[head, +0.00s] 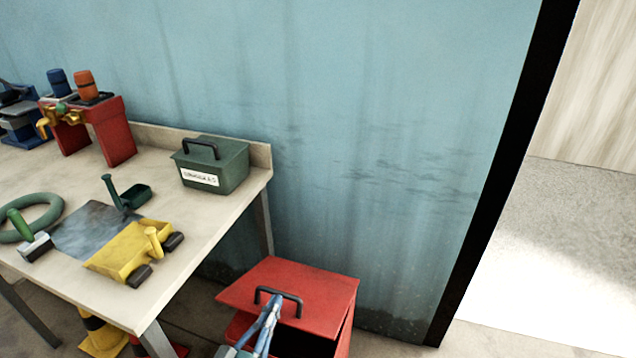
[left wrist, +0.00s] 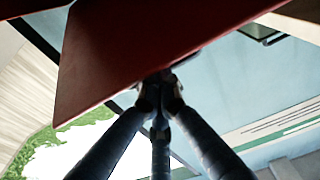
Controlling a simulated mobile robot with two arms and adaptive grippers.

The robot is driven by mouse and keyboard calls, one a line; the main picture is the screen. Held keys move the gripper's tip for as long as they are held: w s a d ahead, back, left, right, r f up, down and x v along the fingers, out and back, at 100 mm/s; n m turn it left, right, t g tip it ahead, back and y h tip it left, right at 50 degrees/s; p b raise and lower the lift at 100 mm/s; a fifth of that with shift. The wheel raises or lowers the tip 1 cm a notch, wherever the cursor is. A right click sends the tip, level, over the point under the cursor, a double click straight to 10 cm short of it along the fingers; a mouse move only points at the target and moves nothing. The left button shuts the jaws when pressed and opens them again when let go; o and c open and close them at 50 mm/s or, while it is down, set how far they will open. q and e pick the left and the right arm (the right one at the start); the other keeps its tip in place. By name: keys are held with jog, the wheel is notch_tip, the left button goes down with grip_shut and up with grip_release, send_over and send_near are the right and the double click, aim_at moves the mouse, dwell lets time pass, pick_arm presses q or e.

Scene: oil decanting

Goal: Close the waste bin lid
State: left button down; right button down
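The red waste bin stands on the floor right of the table. Its red lid (head: 325,293) carries a black handle (head: 289,294) and sits partly raised, with a dark gap below its front edge. My left gripper (head: 274,302) reaches up from below to the handle. In the left wrist view the lid (left wrist: 130,50) fills the upper part, and the left gripper's fingers (left wrist: 160,92) come together at the dark handle below it. The exact contact is small and dark. My right gripper is not in view.
The table (head: 205,245) at left holds a green box (head: 222,170), a yellow tray (head: 125,258), a green scoop (head: 130,196), a green ring (head: 48,205) and a red stand (head: 115,132). A blue wall (head: 400,110) is behind the bin. The floor beyond the black post (head: 500,180) is clear.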

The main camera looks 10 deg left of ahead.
pick_arm(q)
jog(key=shift+r, duration=0.1)
